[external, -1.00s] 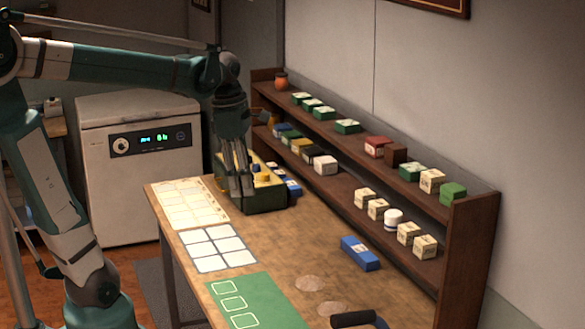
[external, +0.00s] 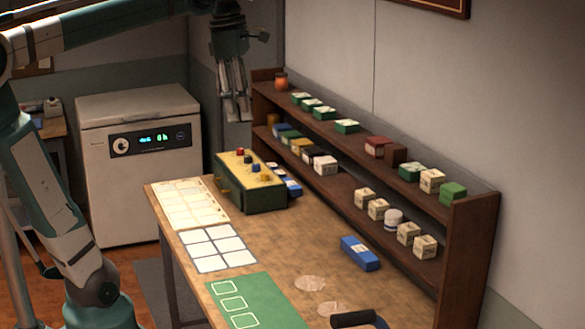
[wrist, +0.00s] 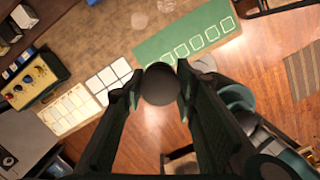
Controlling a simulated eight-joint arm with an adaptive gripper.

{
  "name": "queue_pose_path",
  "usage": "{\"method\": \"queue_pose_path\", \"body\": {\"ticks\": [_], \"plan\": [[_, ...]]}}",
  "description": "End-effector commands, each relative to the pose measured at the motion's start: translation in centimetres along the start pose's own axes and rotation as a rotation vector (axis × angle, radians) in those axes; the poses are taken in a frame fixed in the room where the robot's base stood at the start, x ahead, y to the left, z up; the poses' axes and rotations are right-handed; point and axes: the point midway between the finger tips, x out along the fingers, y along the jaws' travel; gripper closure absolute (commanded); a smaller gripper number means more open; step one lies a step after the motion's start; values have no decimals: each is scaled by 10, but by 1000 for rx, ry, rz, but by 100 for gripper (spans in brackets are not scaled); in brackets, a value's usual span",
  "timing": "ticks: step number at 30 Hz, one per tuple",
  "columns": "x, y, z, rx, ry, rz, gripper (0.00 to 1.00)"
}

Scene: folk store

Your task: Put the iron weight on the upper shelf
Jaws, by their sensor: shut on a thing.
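My gripper (external: 237,118) is raised high above the far end of the table, to the left of the shelf unit's far end. In the wrist view its fingers (wrist: 159,80) are shut on a dark, round-topped thing (wrist: 162,86), which looks like the iron weight. In the external view the weight is not clearly distinguishable between the fingers. The upper shelf (external: 343,141) is the top wooden board along the right wall. It holds an orange jar (external: 281,83), several green boxes (external: 347,126) and other small boxes, with bare gaps between them.
A green and yellow box with knobs (external: 250,190) stands on the table's far end, below my gripper. The lower shelf holds several boxes and a white jar (external: 393,218). A blue box (external: 360,253) lies on the table. A white cabinet (external: 140,190) stands behind.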

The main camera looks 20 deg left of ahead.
Motion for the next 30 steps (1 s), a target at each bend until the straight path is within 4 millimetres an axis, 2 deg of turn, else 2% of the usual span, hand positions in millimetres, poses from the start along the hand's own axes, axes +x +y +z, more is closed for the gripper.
{"method": "queue_pose_path", "body": {"ticks": [11, 30], "plan": [[-12, 30, 26, 20, 0, -3, 95], [-23, 110, 96, 76, 0, -11, 95]]}}
